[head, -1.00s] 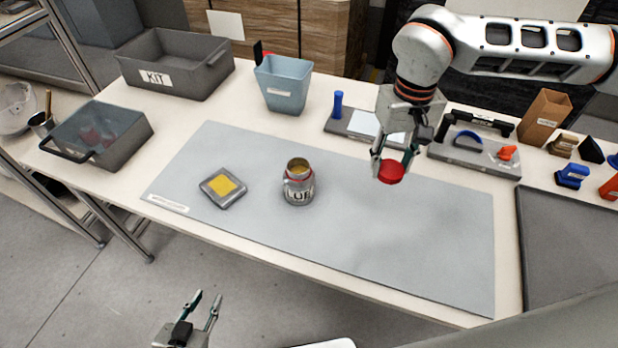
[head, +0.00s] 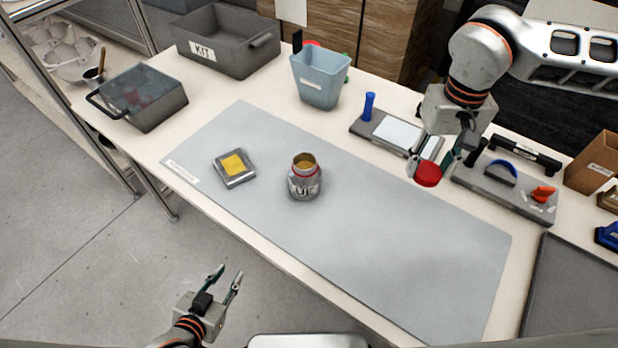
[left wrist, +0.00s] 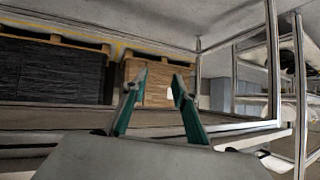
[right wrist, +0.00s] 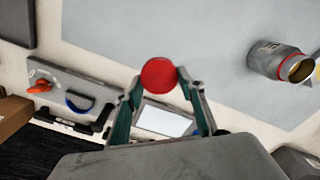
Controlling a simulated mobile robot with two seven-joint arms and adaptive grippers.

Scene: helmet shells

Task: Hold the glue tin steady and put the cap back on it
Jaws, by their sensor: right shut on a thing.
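The glue tin (head: 304,184) stands upright and uncapped on the grey mat, its yellowish opening showing inside a red-edged neck. It also shows at the right of the right wrist view (right wrist: 276,62). My right gripper (head: 435,163) is shut on the red cap (head: 427,174), holding it to the right of the tin, near the mat's back edge. The cap sits between the fingertips in the right wrist view (right wrist: 158,82). My left gripper (head: 226,276) is open and empty, in front of the table's front edge and apart from the tin.
A small tray with a yellow pad (head: 233,164) lies left of the tin on the mat (head: 380,240). Tool trays (head: 505,192) line the right back. The mat's right part is clear.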

